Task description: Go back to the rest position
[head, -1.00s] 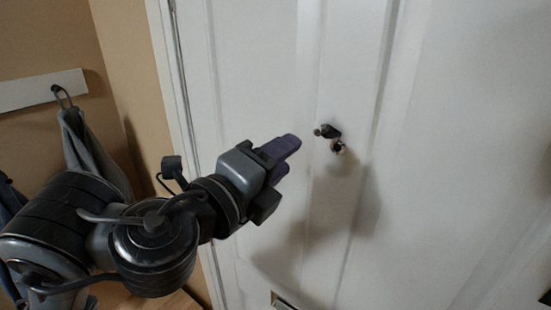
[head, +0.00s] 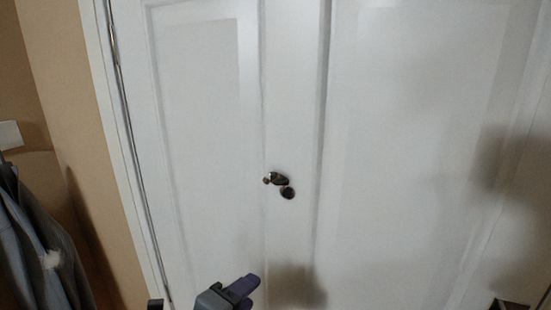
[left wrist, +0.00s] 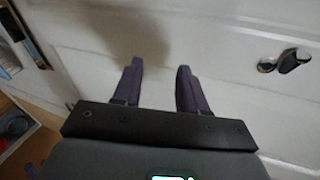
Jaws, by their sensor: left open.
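My left gripper (head: 243,288) shows at the bottom of the head view, in front of the white door and below its knob. In the left wrist view its two purple fingers (left wrist: 158,82) are apart with nothing between them. The dark door knob (head: 279,180) with a round fitting just below it is clear of the gripper. It also shows at the upper right of the left wrist view (left wrist: 286,62).
A white panelled door (head: 200,120) fills most of the head view and looks shut. Grey cloth (head: 38,245) hangs at the left by a tan wall (head: 62,130). A wooden surface (left wrist: 30,135) shows at the left of the left wrist view.

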